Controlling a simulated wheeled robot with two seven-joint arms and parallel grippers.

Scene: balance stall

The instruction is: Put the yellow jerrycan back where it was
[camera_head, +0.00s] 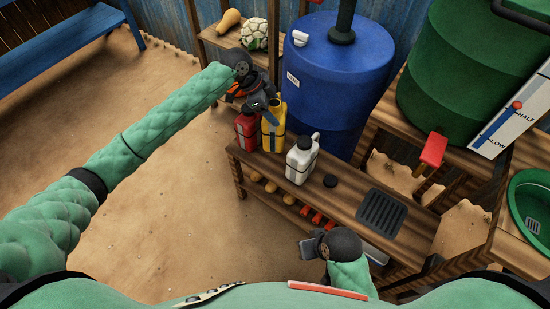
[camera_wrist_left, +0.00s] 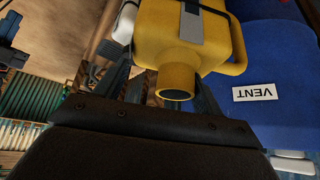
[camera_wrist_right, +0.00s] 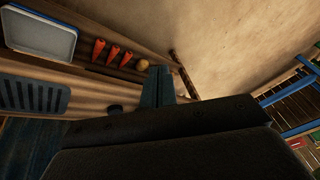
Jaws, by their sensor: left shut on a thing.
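The yellow jerrycan (camera_head: 273,132) is upright at the far left end of the wooden bench (camera_head: 345,207), between a red jerrycan (camera_head: 246,132) and a white jerrycan (camera_head: 302,160). I cannot tell whether its base touches the bench top. My left gripper (camera_head: 264,101) is shut on the yellow jerrycan near its neck. In the left wrist view the yellow jerrycan (camera_wrist_left: 182,40) lies between the two fingers (camera_wrist_left: 160,85), its round mouth facing the camera. My right gripper (camera_head: 308,249) is shut and empty at the bench's front edge; its fingers (camera_wrist_right: 158,86) show together in the right wrist view.
A blue barrel (camera_head: 337,85) stands close behind the jerrycans. A black cap (camera_head: 330,181) and a dark grate (camera_head: 382,211) are on the bench, with clear wood around them. Red-orange and round items lie on the lower shelf. A green tank (camera_head: 475,70) stands at right.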

